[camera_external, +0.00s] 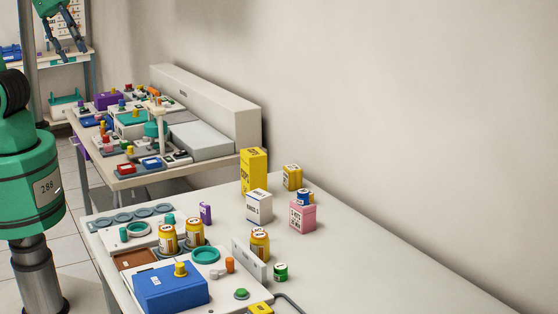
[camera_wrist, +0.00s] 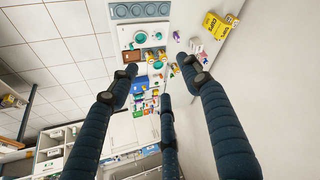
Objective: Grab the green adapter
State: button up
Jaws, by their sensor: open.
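My gripper (camera_external: 70,50) is high at the upper left in the external view, well above and apart from the tables. In the wrist view its dark fingers (camera_wrist: 158,76) are spread open with nothing between them. Several green or teal parts are on the near table, and I cannot tell which is the adapter.
A blue box (camera_external: 170,287) and yellow jars (camera_external: 168,238) crowd the near table. A yellow carton (camera_external: 254,172), a white box (camera_external: 259,206) and a pink box (camera_external: 302,216) stand behind. The table's right side (camera_external: 400,285) is clear. A second cluttered table (camera_external: 128,182) stands beyond.

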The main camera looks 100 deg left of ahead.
jog(key=w+r+m, duration=0.3)
jog(key=w+m, duration=0.1)
jog(key=w, duration=0.4)
jog(key=m+g+b, duration=0.3)
jog(key=m+g, duration=0.3)
jog(key=m, duration=2.1)
send_over(281, 266)
notch_tip(281, 266, down, 36)
jog(key=shift+f, duration=0.15)
jog(key=shift+f+b, duration=0.9)
jog(key=shift+f, duration=3.35)
